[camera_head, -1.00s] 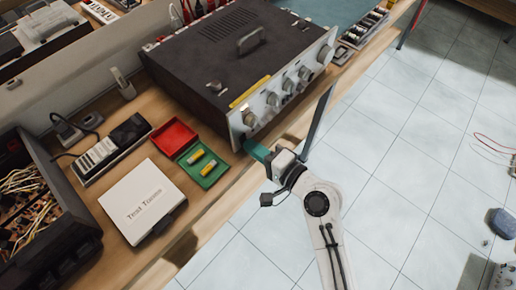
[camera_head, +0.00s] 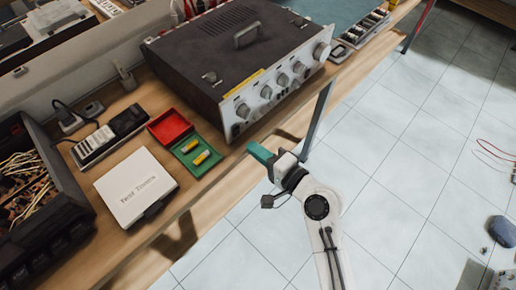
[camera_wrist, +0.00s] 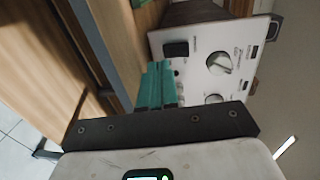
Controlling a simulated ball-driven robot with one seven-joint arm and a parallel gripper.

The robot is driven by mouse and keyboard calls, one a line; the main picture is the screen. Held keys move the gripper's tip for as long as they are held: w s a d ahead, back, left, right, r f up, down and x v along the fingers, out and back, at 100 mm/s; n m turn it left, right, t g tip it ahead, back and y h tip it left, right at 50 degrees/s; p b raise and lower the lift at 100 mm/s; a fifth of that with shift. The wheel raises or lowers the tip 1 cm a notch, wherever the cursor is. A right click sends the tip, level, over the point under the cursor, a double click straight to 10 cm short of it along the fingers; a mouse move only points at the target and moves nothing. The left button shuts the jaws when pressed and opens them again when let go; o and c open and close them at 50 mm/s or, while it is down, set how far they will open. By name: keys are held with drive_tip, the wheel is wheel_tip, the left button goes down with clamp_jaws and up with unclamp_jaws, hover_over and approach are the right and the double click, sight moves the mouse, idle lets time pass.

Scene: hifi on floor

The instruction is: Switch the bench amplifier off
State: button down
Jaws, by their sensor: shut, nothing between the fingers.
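The bench amplifier (camera_head: 235,60) is a dark box with a pale front panel bearing several knobs, standing on the wooden bench. In the wrist view its front panel (camera_wrist: 200,85) shows a black rocker switch (camera_wrist: 176,49) near one corner and silver knobs beside it. I cannot tell the switch's position. My gripper (camera_head: 262,153), with teal fingers, is in front of the bench edge, below the panel's left end and apart from it. In the wrist view the teal fingers (camera_wrist: 158,82) are together and empty, pointing towards the panel near the switch.
The tiled floor right of my arm is mostly clear.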

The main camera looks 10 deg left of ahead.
drive_tip(key=f+b+v, duration=0.2)
drive_tip(key=v, duration=0.8)
drive_tip(key=shift+f, duration=0.2)
drive_tip(key=shift+d, duration=0.1)
